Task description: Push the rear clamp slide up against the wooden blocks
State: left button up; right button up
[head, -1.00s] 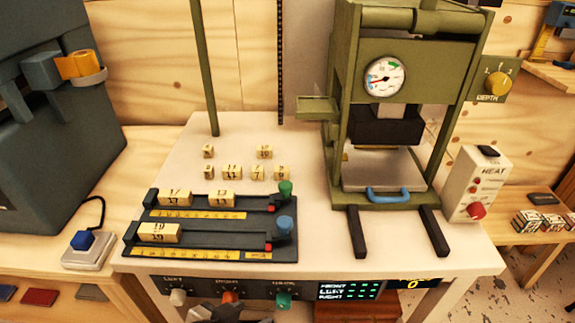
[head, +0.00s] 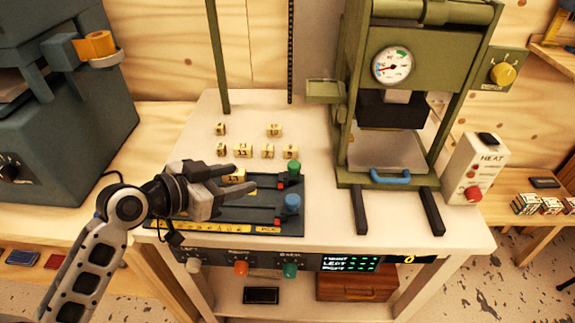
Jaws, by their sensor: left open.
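The dark two-channel tray (head: 225,228) lies on the white table, partly hidden by my left arm. The rear clamp slide, with a green knob (head: 293,168) and a red tip (head: 281,181), is at the right end of the rear channel. A wooden block (head: 236,175) shows in that channel, left of the slide with a clear gap between; any other blocks there are hidden behind my gripper. My left gripper (head: 245,179) is open over the tray's left half, fingers pointing right towards the rear slide and apart from it. My right gripper is out of view.
The front slide's blue knob (head: 291,203) stands just in front of the green one. Several loose wooden blocks (head: 242,150) stand behind the tray. A green press (head: 390,100) with a dial is at the right. A grey machine (head: 60,140) is at the left.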

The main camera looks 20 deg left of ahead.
aim_at(291, 166)
pick_arm(q)
jog(key=p+x, duration=0.1)
jog(key=x, duration=1.3)
jog(key=shift+w+d+f, duration=0.2)
jog(key=shift+w+d, duration=0.05)
jog(key=shift+w, duration=0.05)
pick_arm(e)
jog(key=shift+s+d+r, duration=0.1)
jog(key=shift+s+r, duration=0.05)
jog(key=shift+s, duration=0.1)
